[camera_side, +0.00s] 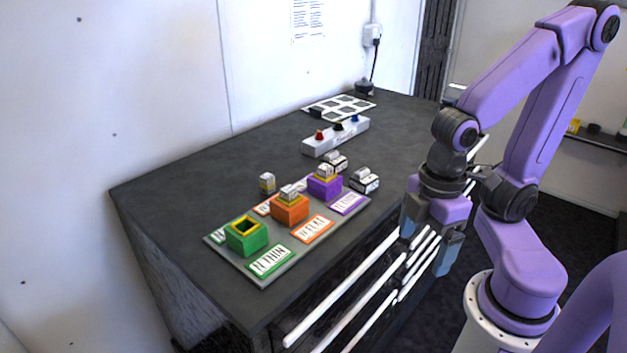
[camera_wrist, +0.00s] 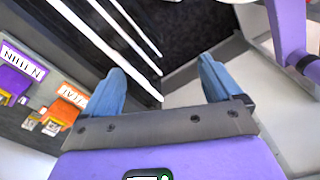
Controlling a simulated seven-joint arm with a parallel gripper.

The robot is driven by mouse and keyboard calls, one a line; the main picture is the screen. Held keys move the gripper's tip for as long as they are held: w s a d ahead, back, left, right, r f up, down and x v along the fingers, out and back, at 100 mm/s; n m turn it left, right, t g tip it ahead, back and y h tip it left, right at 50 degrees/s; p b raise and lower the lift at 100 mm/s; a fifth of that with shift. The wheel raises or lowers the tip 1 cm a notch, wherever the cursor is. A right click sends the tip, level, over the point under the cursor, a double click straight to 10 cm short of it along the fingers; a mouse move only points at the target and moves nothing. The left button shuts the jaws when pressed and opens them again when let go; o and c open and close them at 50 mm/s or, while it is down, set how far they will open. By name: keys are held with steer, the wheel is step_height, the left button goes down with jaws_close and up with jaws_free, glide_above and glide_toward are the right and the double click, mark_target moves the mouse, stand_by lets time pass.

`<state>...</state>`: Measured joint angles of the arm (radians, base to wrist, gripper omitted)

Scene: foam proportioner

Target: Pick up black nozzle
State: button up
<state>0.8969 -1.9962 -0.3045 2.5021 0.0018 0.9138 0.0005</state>
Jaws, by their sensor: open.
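The black nozzle (camera_side: 338,127) stands in the middle of a light grey rack (camera_side: 345,139) toward the back of the dark table. A red nozzle (camera_side: 319,135) is on its left and a blue nozzle (camera_side: 355,119) on its right. My gripper (camera_side: 426,246) is open and empty, pointing down by the white rails at the table's front side, well apart from the rack. In the wrist view, its two blue fingers (camera_wrist: 161,75) are spread with nothing between them. The nozzles and rack do not show in the wrist view.
A grey board (camera_side: 272,278) holds green (camera_side: 246,237), orange (camera_side: 290,209) and purple (camera_side: 325,185) blocks with labels. Several small pale blocks (camera_side: 364,180) stand near it. A white sheet with dark squares (camera_side: 340,107) lies behind the rack. White rails (camera_side: 345,305) run along the table's front side. The table's left part is clear.

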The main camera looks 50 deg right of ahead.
steer(key=w+r+n+t+h, duration=0.1)
steer(key=w+r, duration=0.2)
steer(key=w, duration=0.9)
steer(key=w+r+n+h, duration=0.1)
steer(key=w+r+n, duration=0.1)
steer(key=w, duration=0.9)
steer(key=r+n+g+h, duration=0.1)
steer(key=n+h, duration=0.1)
steer(key=h, duration=0.1)
glide_above(334, 154)
steer(key=a, duration=0.7)
steer(key=x, duration=1.7)
steer(key=shift+s+d+f, duration=0.1)
steer(key=shift+s+d, duration=0.1)
steer(key=shift+d, duration=0.05)
steer(key=shift+c, duration=0.3)
steer(key=c, duration=1.1)
